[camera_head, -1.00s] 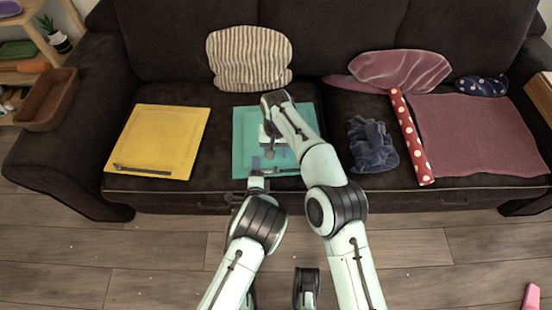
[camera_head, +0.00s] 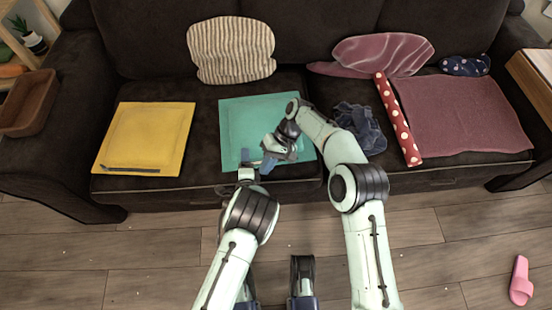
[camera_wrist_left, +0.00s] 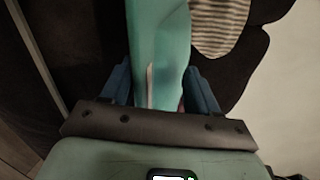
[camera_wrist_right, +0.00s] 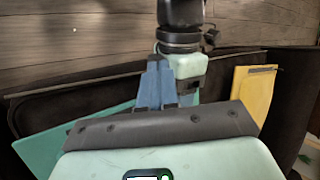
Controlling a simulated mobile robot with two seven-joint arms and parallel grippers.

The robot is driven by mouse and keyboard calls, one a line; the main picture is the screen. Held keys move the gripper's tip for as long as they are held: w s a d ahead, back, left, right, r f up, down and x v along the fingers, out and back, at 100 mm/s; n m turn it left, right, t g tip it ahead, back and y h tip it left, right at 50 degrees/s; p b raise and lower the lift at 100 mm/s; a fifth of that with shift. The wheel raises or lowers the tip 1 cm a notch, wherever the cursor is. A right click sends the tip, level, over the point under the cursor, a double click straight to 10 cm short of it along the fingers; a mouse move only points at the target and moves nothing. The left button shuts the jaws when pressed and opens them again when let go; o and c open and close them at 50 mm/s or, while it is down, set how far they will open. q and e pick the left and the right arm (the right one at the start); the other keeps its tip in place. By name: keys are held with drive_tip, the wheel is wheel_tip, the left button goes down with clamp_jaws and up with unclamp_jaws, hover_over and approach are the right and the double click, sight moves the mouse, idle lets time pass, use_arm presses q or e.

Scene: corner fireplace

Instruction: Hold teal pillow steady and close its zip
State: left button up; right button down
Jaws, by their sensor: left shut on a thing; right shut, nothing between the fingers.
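The teal pillow (camera_head: 250,115) lies flat on the sofa seat, front edge toward me. My left gripper (camera_head: 246,163) is at its front-left corner, shut on the pillow. In the left wrist view, teal fabric (camera_wrist_left: 165,45) runs between the blue fingers, with a pale narrow strip on it. My right gripper (camera_head: 264,164) is shut and empty, close beside the left gripper over the pillow's front edge. In the right wrist view its blue fingers (camera_wrist_right: 156,75) are together, in front of my other arm. The zip and its pull are hidden or too small to make out.
A yellow pillow (camera_head: 145,135) with a dark zip lies to the left. A striped cushion (camera_head: 232,50) leans behind. To the right are a crumpled blue cloth (camera_head: 362,128), a red dotted roll (camera_head: 398,120) and a mauve cloth (camera_head: 462,115). A pink slipper (camera_head: 521,280) lies on the floor.

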use_arm(q)
drive_tip(key=shift+s+f, duration=0.15)
drive_tip(key=shift+f, duration=0.1)
use_arm(e)
drive_tip(key=d+f+m+t+y, duration=0.4)
drive_tip(key=d+m+t, duration=0.1)
drive_tip(key=d+t, duration=0.25)
drive_tip(key=d+f+m+t+y, duration=0.3)
drive_tip(key=d+m+t+y, duration=0.15)
drive_tip(key=d+t, duration=0.35)
drive_tip(key=shift+m+t+h, duration=0.25)
drive_tip(key=shift+m+h, duration=0.2)
drive_tip(key=x, duration=0.6)
drive_tip(key=s+x, duration=0.1)
drive_tip(key=x, duration=0.3)
drive_tip(key=shift+a+f, duration=0.15)
drive_tip(key=shift+a, duration=0.25)
drive_tip(key=shift+s+a, duration=0.1)
drive_tip(key=shift+a, duration=1.6)
